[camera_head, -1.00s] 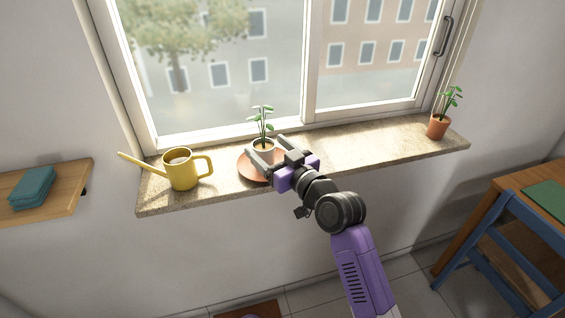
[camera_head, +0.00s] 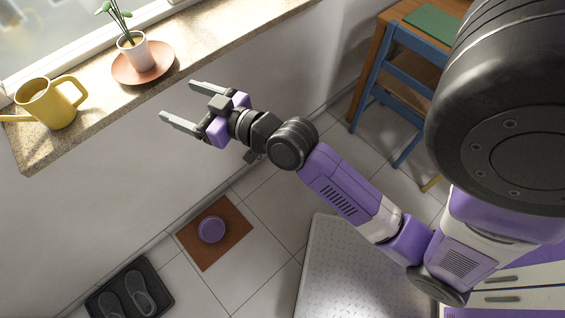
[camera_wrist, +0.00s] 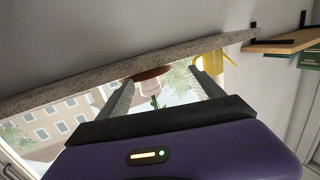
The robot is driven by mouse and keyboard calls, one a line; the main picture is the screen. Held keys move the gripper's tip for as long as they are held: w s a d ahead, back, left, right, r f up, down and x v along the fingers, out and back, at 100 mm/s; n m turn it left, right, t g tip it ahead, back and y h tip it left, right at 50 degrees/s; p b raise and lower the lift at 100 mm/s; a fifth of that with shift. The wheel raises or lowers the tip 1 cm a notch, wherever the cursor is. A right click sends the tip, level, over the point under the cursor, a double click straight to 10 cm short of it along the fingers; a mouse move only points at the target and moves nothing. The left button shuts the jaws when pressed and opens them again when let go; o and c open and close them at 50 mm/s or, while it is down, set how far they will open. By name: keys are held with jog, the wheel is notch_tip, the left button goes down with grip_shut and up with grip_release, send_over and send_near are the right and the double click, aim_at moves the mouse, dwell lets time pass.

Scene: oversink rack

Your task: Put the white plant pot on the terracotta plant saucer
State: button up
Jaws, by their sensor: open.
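The white plant pot (camera_head: 138,54) holds a green plant and stands upright on the terracotta plant saucer (camera_head: 158,72) on the window sill. In the wrist view the pot (camera_wrist: 147,87) shows between my fingers but farther off, with the saucer (camera_wrist: 150,73) at its base. My gripper (camera_head: 176,103) is open and empty. It is out in front of the sill, apart from the pot and saucer.
A yellow watering can (camera_head: 47,103) stands on the sill (camera_head: 100,92) left of the saucer. Below are a brown mat (camera_head: 232,229) with a purple disc, and a dark tray (camera_head: 152,273) with slippers. A blue chair (camera_head: 395,85) stands at a wooden table.

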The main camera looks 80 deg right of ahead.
jog(key=s+a+f+n+y, duration=0.1)
jog(key=s+a+f+y, duration=0.1)
jog(key=s+a, duration=0.6)
jog(key=s+a+f+n+g+y, duration=0.1)
jog(key=s+a, duration=0.7)
jog(key=s, duration=0.8)
jog(key=shift+s+f+n+g+y, duration=0.25)
jog(key=shift+f+n+y, duration=0.2)
jog(key=shift+y, duration=0.25)
